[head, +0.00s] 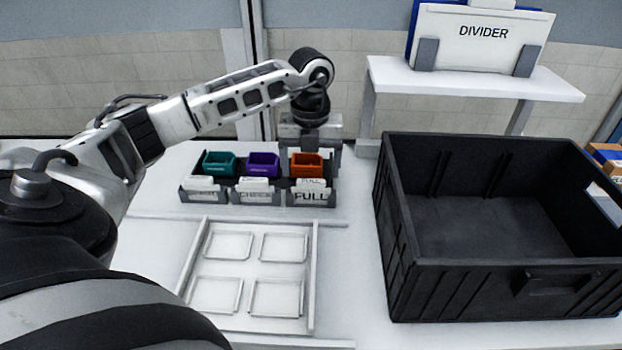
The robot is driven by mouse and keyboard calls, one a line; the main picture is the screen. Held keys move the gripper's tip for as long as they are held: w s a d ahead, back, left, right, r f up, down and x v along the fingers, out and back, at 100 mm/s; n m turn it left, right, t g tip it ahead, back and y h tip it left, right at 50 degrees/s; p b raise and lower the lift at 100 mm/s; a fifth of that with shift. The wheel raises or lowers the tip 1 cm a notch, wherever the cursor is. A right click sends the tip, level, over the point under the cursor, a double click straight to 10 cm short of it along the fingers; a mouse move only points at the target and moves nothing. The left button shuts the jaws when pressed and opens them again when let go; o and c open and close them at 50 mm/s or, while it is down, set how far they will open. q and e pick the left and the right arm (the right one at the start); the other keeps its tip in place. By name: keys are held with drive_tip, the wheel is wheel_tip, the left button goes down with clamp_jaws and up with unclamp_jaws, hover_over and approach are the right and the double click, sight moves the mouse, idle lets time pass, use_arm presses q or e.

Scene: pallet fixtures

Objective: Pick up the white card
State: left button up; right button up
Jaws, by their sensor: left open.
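White cards stand in grey holders in front of three small bins. One card (203,184) is before the teal bin (219,164). Another card (256,186) is before the purple bin (263,165). A third card (311,185) is before the orange bin (306,165), in the holder marked FULL (311,198). Which one is the task's card I cannot tell. My left gripper (311,156) points down over the orange bin, open, just behind the third card. Its fingertips are partly hard to make out. My right gripper is out of view.
A large empty black crate (400,245) fills the right of the table. A white tray (312,275) with four-sided recesses lies in front of the bins. A raised white shelf (470,85) at the back right holds a white DIVIDER panel (480,45).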

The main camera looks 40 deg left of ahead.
sight(311, 181)
use_arm(q)
wheel_tip(311, 181, down, 3)
drive_tip(key=shift+f, duration=0.2)
drive_tip(key=c, duration=0.6)
drive_tip(key=shift+r, duration=0.15)
